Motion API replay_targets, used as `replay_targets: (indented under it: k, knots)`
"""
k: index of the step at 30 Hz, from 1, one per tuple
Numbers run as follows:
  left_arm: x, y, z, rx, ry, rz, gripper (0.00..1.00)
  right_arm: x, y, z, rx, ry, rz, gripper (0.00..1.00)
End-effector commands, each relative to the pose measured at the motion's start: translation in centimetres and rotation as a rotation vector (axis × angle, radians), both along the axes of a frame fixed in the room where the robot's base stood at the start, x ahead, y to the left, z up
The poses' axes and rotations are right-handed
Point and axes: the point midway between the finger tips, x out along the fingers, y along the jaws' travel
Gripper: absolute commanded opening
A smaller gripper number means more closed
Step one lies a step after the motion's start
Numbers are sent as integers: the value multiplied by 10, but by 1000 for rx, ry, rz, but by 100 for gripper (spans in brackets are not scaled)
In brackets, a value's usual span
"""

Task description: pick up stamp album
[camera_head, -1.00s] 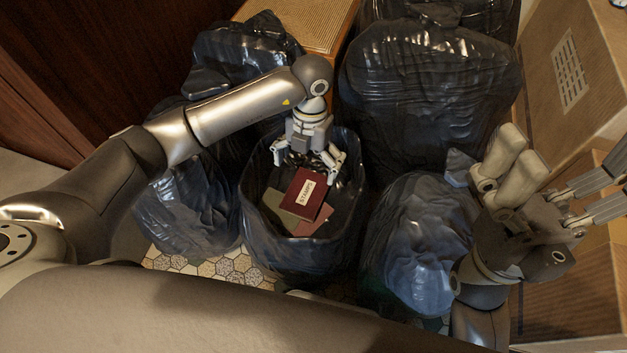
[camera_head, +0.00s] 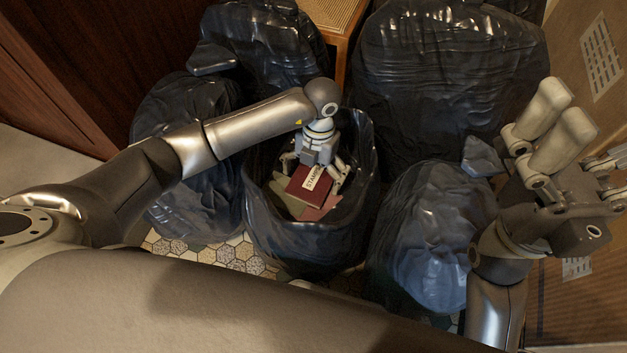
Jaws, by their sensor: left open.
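The stamp album (camera_head: 312,183) is a dark red book with a white label reading "STAMPS". It lies inside an open black bag (camera_head: 300,240), on top of other flat booklets (camera_head: 290,202). My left gripper (camera_head: 313,175) reaches down into the bag from above. Its fingers are spread apart over the upper part of the album, one on each side. I cannot tell whether they touch it. My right gripper (camera_head: 565,165) is at the right edge, well away from the bag and partly cut off; its finger state is unclear.
Full black bags stand close around, at the left (camera_head: 190,150), back left (camera_head: 265,55), back right (camera_head: 445,80) and right (camera_head: 435,235). A cardboard box (camera_head: 575,85) stands at the right and a wooden piece (camera_head: 335,18) at the back. A little tiled floor (camera_head: 205,255) is clear in front.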

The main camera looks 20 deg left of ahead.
Motion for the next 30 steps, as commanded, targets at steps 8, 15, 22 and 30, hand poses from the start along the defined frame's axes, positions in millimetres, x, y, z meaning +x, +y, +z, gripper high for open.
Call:
replay_targets:
  k: [8,15,22,30]
  knots:
    - [0,0,0,0,0,0,91,0,0,1,0,-1,0,100]
    - [0,0,0,0,0,0,60,0,0,1,0,-1,0,100]
    - [0,0,1,-1,-1,0,50,0,0,1,0,-1,0,100]
    - [1,0,27,-1,-3,-1,50,-2,-1,0,3,35,2,100]
